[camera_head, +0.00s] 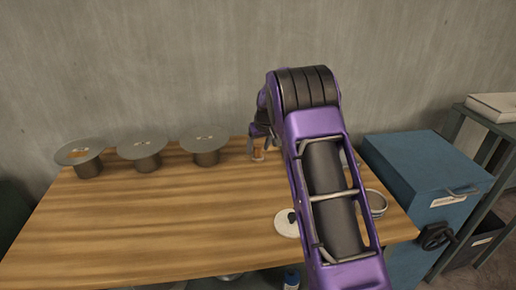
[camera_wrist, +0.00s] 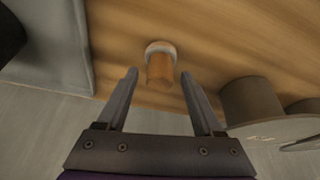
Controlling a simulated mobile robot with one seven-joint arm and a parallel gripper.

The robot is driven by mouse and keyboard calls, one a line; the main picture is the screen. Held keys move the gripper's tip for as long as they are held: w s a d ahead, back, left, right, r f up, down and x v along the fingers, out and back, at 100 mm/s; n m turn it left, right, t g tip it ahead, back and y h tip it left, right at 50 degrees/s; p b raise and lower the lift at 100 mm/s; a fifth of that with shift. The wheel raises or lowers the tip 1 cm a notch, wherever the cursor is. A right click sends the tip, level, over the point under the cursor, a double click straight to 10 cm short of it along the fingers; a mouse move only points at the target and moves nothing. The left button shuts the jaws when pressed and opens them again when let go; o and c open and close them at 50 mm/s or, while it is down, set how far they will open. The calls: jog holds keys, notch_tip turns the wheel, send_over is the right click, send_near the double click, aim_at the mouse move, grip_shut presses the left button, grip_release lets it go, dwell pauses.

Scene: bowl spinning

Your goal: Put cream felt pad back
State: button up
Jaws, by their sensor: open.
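A flat round cream disc (camera_head: 286,226), which looks like the cream felt pad, lies near the table's front edge, left of my arm. A small dark thing shows at its right side, next to my arm. My gripper (camera_wrist: 160,75) is open at the back of the table, away from the disc. A small orange-brown cylinder with a pale rim (camera_wrist: 160,67) shows between and just beyond its fingertips; contact cannot be told. The cylinder also shows by my gripper in the head view (camera_head: 259,152). The disc is not in the wrist view.
Three grey discs on dark round stands (camera_head: 79,152) (camera_head: 142,148) (camera_head: 205,139) line the back left of the wooden table (camera_head: 150,225). A metal bowl (camera_head: 376,203) sits right of my arm. A blue cabinet (camera_head: 420,175) stands at the right. The table's front left is clear.

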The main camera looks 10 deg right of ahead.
jog(key=p+v, duration=0.1)
jog(key=v, duration=1)
jog(key=shift+r, duration=0.25)
jog(key=shift+s+d, duration=0.1)
jog(key=shift+s, duration=0.05)
